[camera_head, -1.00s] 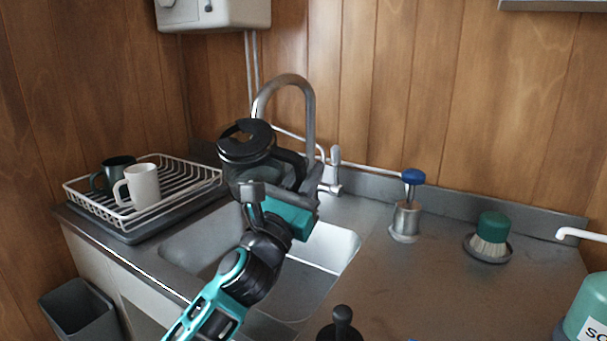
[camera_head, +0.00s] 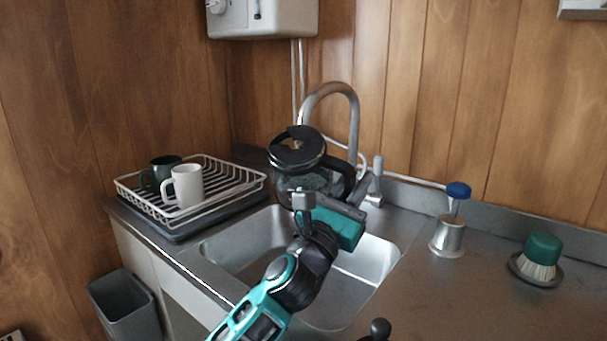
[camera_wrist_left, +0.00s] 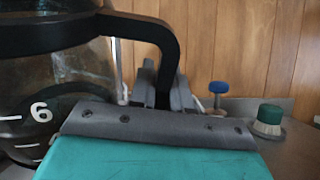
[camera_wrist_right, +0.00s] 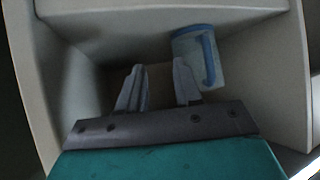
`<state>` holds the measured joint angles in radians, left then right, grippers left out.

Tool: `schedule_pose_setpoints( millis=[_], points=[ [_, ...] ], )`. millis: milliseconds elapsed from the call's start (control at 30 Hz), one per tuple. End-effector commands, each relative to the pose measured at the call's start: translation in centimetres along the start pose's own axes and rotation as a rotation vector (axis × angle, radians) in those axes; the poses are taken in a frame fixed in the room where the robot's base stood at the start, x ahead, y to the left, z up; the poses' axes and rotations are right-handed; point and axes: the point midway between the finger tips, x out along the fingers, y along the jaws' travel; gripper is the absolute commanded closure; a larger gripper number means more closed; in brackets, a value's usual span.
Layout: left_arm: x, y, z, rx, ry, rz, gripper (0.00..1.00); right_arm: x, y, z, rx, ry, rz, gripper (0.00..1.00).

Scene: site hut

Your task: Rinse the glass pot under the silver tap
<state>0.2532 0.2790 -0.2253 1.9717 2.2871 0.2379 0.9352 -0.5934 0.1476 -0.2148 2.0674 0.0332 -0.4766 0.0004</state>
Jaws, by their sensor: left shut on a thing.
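The glass pot (camera_head: 287,183) has a clear body, a black lid and a black handle, and hangs roughly upright over the sink. My left gripper (camera_wrist_left: 165,85) is shut on its handle, to the right of the pot body. White level marks show on the glass in the left wrist view. The silver tap (camera_head: 356,115) arches behind the pot; the lid hides its spout end, so I cannot tell whether the pot is under it. I see no water running. My right gripper (camera_wrist_right: 158,88) is open and empty, in the right wrist view only.
The steel sink (camera_head: 375,265) lies below the pot. A dish rack (camera_head: 235,185) with a white mug (camera_head: 187,187) and a dark mug (camera_head: 150,178) stands left. A blue-topped tool (camera_head: 458,190) and a green brush (camera_head: 543,250) stand right. A blue-handled cup (camera_wrist_right: 200,55) is near my right gripper.

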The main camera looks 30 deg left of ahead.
Motion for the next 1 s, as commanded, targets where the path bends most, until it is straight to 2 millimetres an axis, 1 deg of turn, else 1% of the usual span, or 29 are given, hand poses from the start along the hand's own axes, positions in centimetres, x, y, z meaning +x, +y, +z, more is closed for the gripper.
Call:
schedule_pose_setpoints(
  millis=[200,433,1000],
  points=[
    [-0.2,0.7,0.2,0.002,-0.003,-0.001,1.0,-0.2,0.0,-0.3,0.0,0.0,0.0,0.66],
    [-0.2,0.8,0.2,0.002,-0.004,-0.001,1.0,-0.2,0.0,-0.3,-0.003,0.0,0.0,0.66],
    [0.2,-0.3,0.1,0.003,-0.003,-0.001,1.0,-0.4,0.1,-0.5,-0.008,-0.001,0.0,0.66]
  ],
)
